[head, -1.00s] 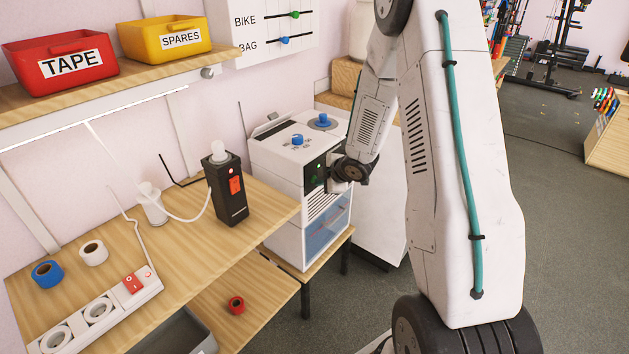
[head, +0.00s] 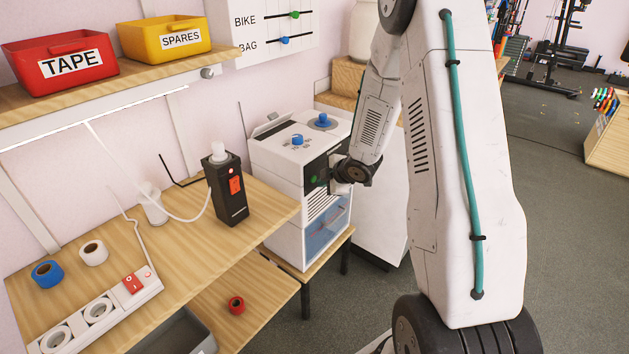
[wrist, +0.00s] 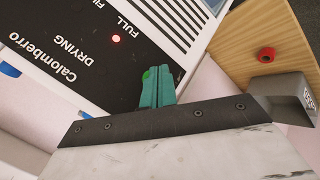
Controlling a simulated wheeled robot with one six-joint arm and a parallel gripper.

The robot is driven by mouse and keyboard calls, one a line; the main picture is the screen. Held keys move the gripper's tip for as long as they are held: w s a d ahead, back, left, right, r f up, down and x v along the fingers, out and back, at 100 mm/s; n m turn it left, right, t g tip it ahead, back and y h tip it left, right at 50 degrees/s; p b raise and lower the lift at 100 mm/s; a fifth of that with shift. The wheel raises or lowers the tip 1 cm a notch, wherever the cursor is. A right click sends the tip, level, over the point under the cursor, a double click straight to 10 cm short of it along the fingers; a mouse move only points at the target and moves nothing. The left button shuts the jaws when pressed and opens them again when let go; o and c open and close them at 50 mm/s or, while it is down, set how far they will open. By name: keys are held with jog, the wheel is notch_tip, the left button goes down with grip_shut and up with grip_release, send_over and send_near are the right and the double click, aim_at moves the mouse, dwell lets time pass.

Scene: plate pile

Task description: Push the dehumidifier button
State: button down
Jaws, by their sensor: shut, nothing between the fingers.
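The dehumidifier (head: 283,160) is a white box with a black front panel, at the middle of the head view. A green button (head: 314,181) shows on that panel.
A wooden bench (head: 130,265) at left holds a black device (head: 228,192) with a red switch, tape rolls and a power strip (head: 105,310). A shelf above carries a red TAPE bin (head: 62,62) and a yellow SPARES bin (head: 165,40). Open floor lies right of my arm.

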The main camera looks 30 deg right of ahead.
jog(key=shift+s+d, duration=0.35)
jog(key=shift+s, duration=0.6)
jog(key=shift+s+d, duration=0.35)
jog(key=shift+s, duration=0.55)
jog(key=shift+s+d, duration=0.35)
jog(key=shift+s, duration=0.6)
